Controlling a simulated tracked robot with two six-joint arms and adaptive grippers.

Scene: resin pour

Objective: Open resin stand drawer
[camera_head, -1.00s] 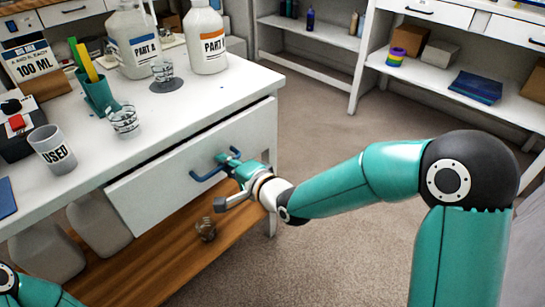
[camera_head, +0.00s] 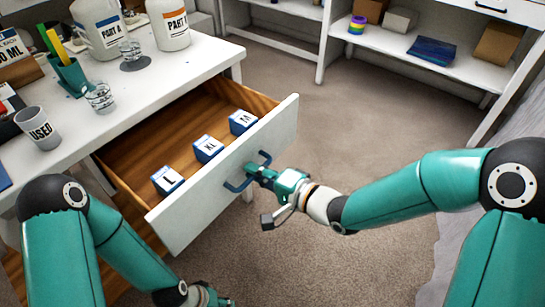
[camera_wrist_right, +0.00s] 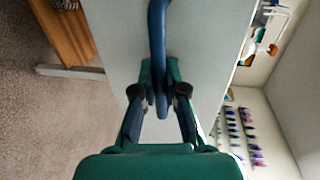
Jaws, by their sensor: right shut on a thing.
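The white resin stand drawer (camera_head: 215,200) is pulled out from the white stand (camera_head: 200,60), and its wooden inside shows. Three small boxes with blue sides lie in it: one marked L (camera_head: 168,180), one marked XL (camera_head: 208,149) and one that seems marked M (camera_head: 242,122). My right gripper (camera_head: 258,172) is shut on the blue drawer handle (camera_head: 235,187). In the right wrist view the handle (camera_wrist_right: 157,50) runs between the fingers (camera_wrist_right: 160,95). My left gripper (camera_head: 205,297) is at the bottom edge, partly cut off; its fingers cannot be made out.
On the stand are a cup marked USED (camera_head: 38,130), a clear measuring cup (camera_head: 100,98), a teal holder (camera_head: 68,75) and large bottles, one marked PART A (camera_head: 98,28). White shelves (camera_head: 420,55) stand at the back. The carpet (camera_head: 360,130) right of the drawer is clear.

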